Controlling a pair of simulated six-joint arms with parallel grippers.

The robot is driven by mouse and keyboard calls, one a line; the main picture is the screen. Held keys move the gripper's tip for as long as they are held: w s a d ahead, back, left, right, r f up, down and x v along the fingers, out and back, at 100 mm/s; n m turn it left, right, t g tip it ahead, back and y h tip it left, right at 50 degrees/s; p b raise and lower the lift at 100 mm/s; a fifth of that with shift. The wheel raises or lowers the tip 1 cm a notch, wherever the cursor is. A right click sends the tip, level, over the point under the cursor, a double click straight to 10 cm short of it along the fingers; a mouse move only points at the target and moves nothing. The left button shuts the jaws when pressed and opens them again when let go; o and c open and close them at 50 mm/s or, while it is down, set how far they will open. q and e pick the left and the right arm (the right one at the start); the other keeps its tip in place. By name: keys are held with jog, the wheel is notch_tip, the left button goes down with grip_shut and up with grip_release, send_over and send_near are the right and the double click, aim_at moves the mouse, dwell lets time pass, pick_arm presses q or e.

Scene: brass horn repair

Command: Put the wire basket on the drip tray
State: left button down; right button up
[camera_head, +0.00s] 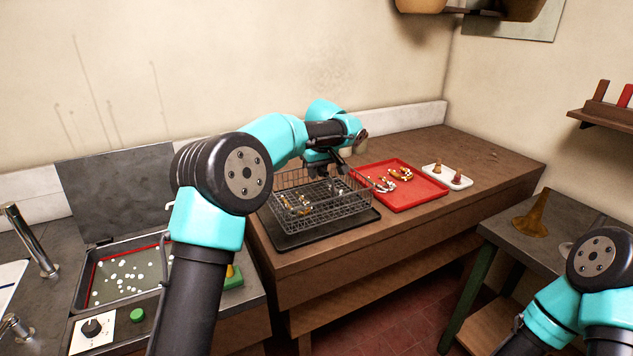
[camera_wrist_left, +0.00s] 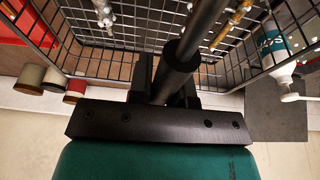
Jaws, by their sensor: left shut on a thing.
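The wire basket (camera_head: 318,208) is a grey mesh box with small brass parts (camera_head: 300,205) inside. It is upright over the black drip tray (camera_head: 330,232), whose front edge shows below it. I cannot tell whether its bottom touches the tray.
A red tray (camera_head: 418,192) with brass parts lies right of the basket, with a white dish (camera_head: 447,177) beyond. A bottle (camera_wrist_left: 272,48) and several small spools (camera_wrist_left: 30,78) show near the basket in the wrist view.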

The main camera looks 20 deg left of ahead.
pick_arm(q)
jog(key=shift+f, duration=1.8)
jog(key=c, duration=1.1)
grip_release()
jog(key=shift+f, duration=0.1)
jog(key=shift+o, duration=0.2)
jog(key=v, duration=1.2)
